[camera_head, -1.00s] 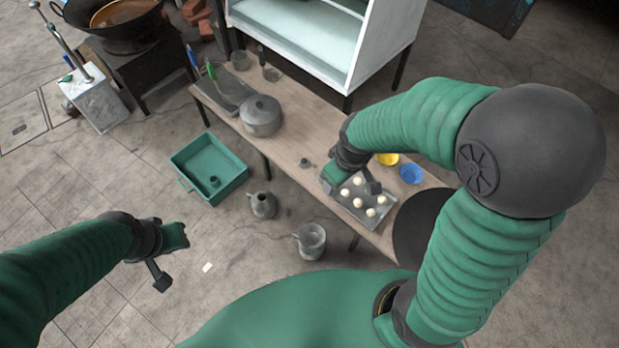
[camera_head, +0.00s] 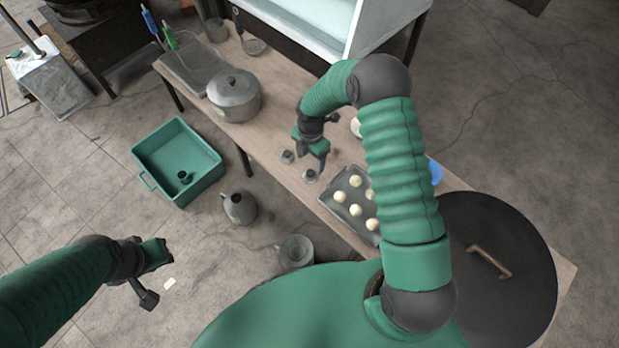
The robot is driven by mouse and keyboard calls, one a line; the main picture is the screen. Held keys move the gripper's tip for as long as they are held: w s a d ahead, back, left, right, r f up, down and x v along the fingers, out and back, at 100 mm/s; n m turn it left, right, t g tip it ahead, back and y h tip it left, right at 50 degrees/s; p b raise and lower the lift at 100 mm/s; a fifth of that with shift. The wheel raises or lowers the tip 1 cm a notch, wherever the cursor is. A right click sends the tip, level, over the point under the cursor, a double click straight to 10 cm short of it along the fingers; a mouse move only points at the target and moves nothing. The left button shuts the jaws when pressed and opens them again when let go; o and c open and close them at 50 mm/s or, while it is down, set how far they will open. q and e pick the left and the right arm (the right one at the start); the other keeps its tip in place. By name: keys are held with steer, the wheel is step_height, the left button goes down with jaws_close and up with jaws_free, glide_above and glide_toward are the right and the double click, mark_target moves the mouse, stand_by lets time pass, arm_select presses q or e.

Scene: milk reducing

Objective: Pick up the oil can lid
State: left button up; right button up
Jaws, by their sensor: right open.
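Two small dark grey lid-like pieces lie on the wooden table: one (camera_head: 288,157) to the left and one (camera_head: 310,175) a little nearer to me. I cannot tell for certain which is the oil can lid. My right gripper (camera_head: 310,155) is open just above and behind them, pointing down. One dark finger hangs close to the nearer piece; contact is unclear. A grey spouted can (camera_head: 240,208), likely the oil can, stands on the floor in front of the table. My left gripper (camera_head: 150,275) hangs over the floor at lower left, apparently open and empty.
A tray (camera_head: 337,197) with several pale dough balls lies right of the gripper. A lidded pot (camera_head: 234,98) stands to the left on the table (camera_head: 275,120). A large round black lid (camera_head: 500,290) covers the right end. A green bin (camera_head: 207,180) and a grey mug (camera_head: 296,253) are on the floor.

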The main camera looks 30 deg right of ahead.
steer(key=f, duration=0.3)
steer(key=shift+d+b, duration=0.35)
steer(key=shift+d, duration=0.05)
steer(key=f+b, duration=0.1)
steer(key=f, duration=0.1)
steer(key=a+f+b, duration=0.1)
steer(key=f+b, duration=0.1)
steer(key=shift+s+a+f, duration=0.1)
steer(key=shift+s+f, duration=0.05)
steer(key=shift+f, duration=0.4)
steer(key=shift+d+r, duration=0.1)
steer(key=shift+d, duration=0.2)
steer(key=shift+c, duration=0.3)
steer(key=shift+a, duration=0.15)
steer(key=c, duration=0.9)
arm_select(q)
steer(key=x, duration=0.2)
steer(key=s+x, duration=0.1)
steer(key=x, duration=0.1)
steer(key=shift+d+f, duration=0.1)
steer(key=shift+f, duration=0.2)
arm_select(e)
steer(key=shift+c, duration=1.4)
